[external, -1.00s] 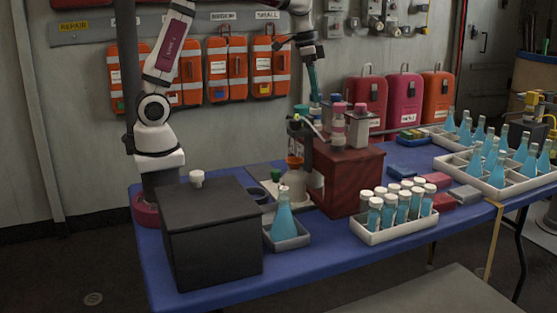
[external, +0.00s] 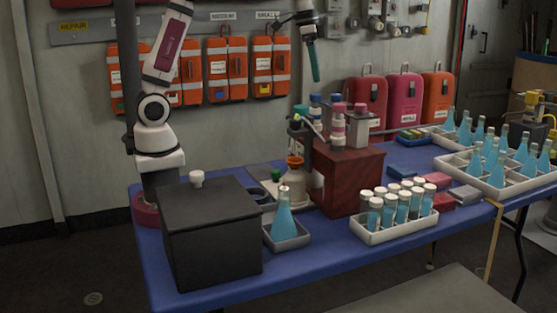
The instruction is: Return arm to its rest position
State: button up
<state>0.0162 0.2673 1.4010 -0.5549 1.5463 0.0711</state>
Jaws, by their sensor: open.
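My gripper (external: 314,70) hangs from the arm at the top middle, its slim teal fingers pointing down and slightly tilted. It is open and nothing shows between the fingers, though they overlap from this side. It is in clear air above the small bottles (external: 338,120) with pink and blue caps at the dark red box (external: 362,180). My arm's elbow is cut off by the top edge of the picture.
A black box (external: 210,240) stands front left on the blue table (external: 310,270). A flask (external: 284,218) sits in a small tray beside it. A white rack of capped vials (external: 395,232) and trays of blue flasks (external: 495,180) are right. Orange cases (external: 270,65) hang behind.

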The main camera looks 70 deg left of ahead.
jog(key=shift+v, duration=0.85)
jog(key=shift+w+d, duration=0.1)
jog(key=shift+w, duration=0.05)
jog(key=s+a+f+y, duration=0.1)
jog(key=s+f, duration=0.3)
jog(key=s, duration=0.6)
jog(key=s+a+f+g+y, duration=0.1)
jog(key=s+a+f, duration=0.2)
jog(key=s, duration=0.7)
jog(key=s+a+f+g+y, duration=0.1)
jog(key=s+f, duration=0.4)
jog(key=s, duration=0.5)
jog(key=shift+a, duration=0.7)
jog(key=shift+f, duration=0.1)
